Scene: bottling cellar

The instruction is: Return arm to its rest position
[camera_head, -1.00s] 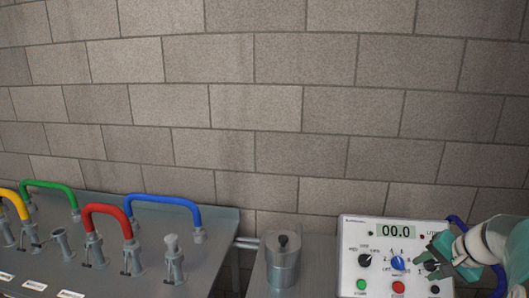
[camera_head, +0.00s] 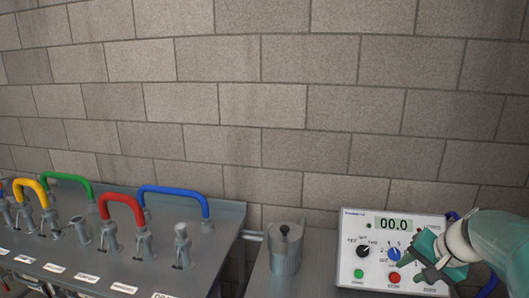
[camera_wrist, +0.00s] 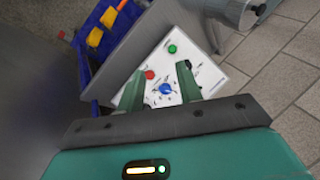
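My gripper (camera_head: 420,262) is at the right in the head view, in front of the lower right of a white control box (camera_head: 350,248). Its two green fingers stand apart in the wrist view (camera_wrist: 160,85), with nothing held between them. A blue knob (camera_wrist: 166,88) on the box's face shows between the fingers. In the head view this blue knob (camera_head: 393,254) is just left of the fingertips. I cannot tell whether the fingers touch the box. The box's display (camera_head: 393,224) reads 00.0. The gripper hides the right part of the panel.
A grey metal canister (camera_head: 286,255) with a black top knob stands left of the box. Further left, a grey bench (camera_head: 225,220) carries pipes with yellow, green, red and blue handles. A blue crate (camera_wrist: 100,85) with yellow things shows in the wrist view. A block wall (camera_head: 260,100) stands behind.

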